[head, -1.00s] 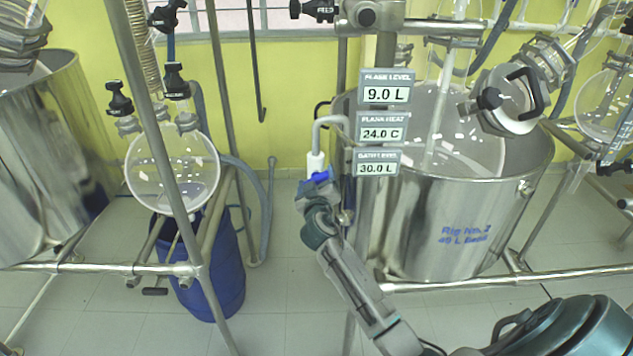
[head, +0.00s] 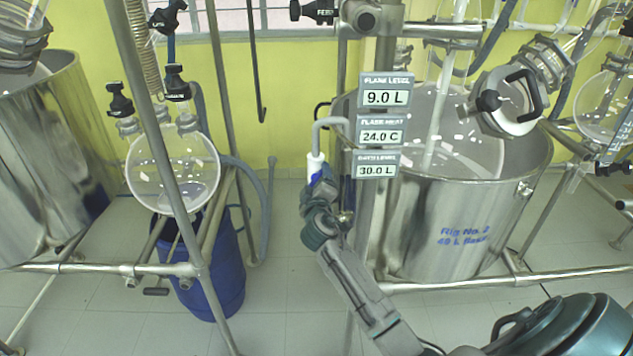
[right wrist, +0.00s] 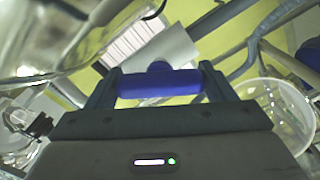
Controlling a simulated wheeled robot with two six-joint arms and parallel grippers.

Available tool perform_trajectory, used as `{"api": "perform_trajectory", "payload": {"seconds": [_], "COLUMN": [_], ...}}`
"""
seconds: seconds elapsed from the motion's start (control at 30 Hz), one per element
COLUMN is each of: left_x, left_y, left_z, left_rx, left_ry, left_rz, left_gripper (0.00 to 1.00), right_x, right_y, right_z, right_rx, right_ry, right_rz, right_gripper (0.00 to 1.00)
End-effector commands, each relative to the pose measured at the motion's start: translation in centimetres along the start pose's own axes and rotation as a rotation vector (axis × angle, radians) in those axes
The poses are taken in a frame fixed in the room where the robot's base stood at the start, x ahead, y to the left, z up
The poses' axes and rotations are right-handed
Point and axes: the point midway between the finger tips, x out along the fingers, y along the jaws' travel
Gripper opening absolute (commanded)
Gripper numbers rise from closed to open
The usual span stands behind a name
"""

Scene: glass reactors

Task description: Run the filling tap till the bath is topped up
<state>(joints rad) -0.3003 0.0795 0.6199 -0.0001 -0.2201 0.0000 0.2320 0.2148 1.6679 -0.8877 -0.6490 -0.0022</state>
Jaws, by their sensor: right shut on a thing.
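The filling tap (head: 316,163) is a white body on a bent grey pipe, at the left side of the steel bath (head: 440,225). Its blue handle (right wrist: 160,84) lies between the two fingers of my right gripper (right wrist: 158,88) in the right wrist view. In the head view my right gripper (head: 320,185) is at the tap and covers most of the handle. It is shut on the blue handle. The bath level sign (head: 376,170) reads 30.0 L. The bath is marked Rig No. 2. My left gripper is not in view.
Signs above read flask level 9.0 L (head: 386,97) and flask heat 24.0 C (head: 382,135). A round glass flask (head: 172,170) and a blue drum (head: 215,275) stand left of the tap. A steel rail (head: 500,278) runs in front of the bath.

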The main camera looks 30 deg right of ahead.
Motion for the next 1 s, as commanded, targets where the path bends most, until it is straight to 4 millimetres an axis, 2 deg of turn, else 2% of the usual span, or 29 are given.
{"api": "perform_trajectory", "payload": {"seconds": [0.23, 0.27, 0.37, 0.73, 0.87, 1.0], "left_x": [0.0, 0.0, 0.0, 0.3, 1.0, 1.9], "left_y": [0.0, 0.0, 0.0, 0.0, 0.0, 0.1], "left_z": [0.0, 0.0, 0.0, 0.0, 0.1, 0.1], "left_rx": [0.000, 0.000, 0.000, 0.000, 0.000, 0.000], "left_ry": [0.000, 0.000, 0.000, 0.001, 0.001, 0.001], "left_rz": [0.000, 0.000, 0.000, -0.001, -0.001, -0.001], "left_gripper": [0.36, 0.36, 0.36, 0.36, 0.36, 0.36], "right_x": [0.0, 0.0, 0.0, -0.6, -2.5, -5.4], "right_y": [-0.1, -0.1, -0.1, -0.2, -0.4, -0.5], "right_z": [0.1, 0.1, 0.1, 0.1, 0.2, 0.2], "right_rx": [0.001, 0.001, 0.001, 0.002, 0.003, 0.005], "right_ry": [-0.002, -0.002, -0.001, 0.000, 0.000, 0.000], "right_rz": [-0.002, -0.002, -0.002, -0.001, -0.002, -0.003], "right_gripper": [0.54, 0.80, 0.98, 0.98, 0.98, 0.98]}}
